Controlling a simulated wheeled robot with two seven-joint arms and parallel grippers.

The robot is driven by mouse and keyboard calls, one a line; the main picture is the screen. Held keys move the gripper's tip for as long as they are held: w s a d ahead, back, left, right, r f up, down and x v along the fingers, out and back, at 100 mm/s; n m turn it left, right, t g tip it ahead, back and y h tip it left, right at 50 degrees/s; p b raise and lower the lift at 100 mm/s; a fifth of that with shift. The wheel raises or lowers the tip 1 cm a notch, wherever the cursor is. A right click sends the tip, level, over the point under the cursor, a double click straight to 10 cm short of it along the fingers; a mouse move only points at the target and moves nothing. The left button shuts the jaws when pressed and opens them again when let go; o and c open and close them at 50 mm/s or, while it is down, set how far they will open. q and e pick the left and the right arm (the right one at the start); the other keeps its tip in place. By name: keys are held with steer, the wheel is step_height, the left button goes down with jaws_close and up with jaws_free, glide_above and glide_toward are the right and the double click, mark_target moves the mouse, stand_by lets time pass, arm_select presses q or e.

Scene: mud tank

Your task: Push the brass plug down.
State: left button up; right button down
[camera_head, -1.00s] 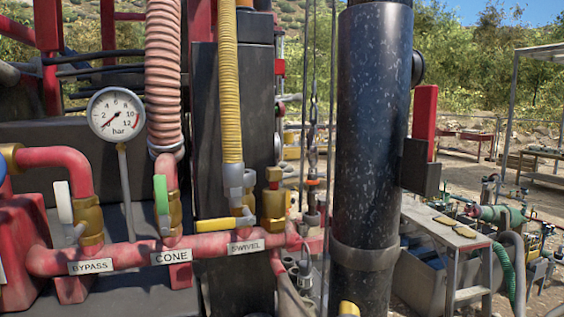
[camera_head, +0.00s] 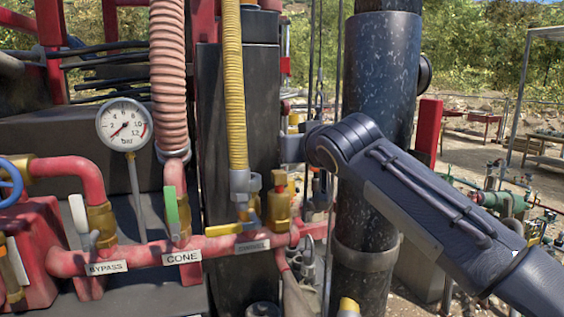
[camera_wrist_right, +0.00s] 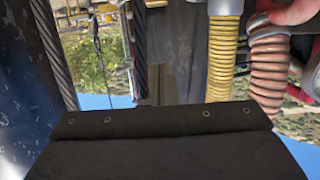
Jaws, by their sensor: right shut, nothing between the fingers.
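The brass plug (camera_head: 280,179) is the small block on top of the brass valve body (camera_head: 280,205) at the right end of the red pipe, near the SWIVEL label (camera_head: 252,246). My right gripper (camera_head: 291,149) is shut and empty. In the head view it appears just above the plug, with a gap between them; its depth relative to the plug is hard to judge. Its fingertips are partly hidden by the wrist. The right wrist view shows a dark plate across the bottom; the plug cannot be made out there. My left gripper is not in view.
The yellow hose (camera_head: 233,90) and red corrugated hose (camera_head: 168,80) hang left of the plug. The dark speckled column (camera_head: 380,75) stands behind my right arm. The pressure gauge (camera_head: 124,126), green CONE handle (camera_head: 171,206) and white BYPASS handle (camera_head: 79,214) are further left.

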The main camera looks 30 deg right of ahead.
steer(key=p, duration=0.4)
glide_above(279, 177)
step_height(279, 177, down, 2)
steer(key=f, duration=0.3)
steer(key=shift+s+d+f, duration=0.2)
steer(key=shift+s, duration=0.1)
steer(key=shift+s+f, duration=0.1)
steer(key=shift+f, duration=0.5)
steer(key=shift+b, duration=0.35)
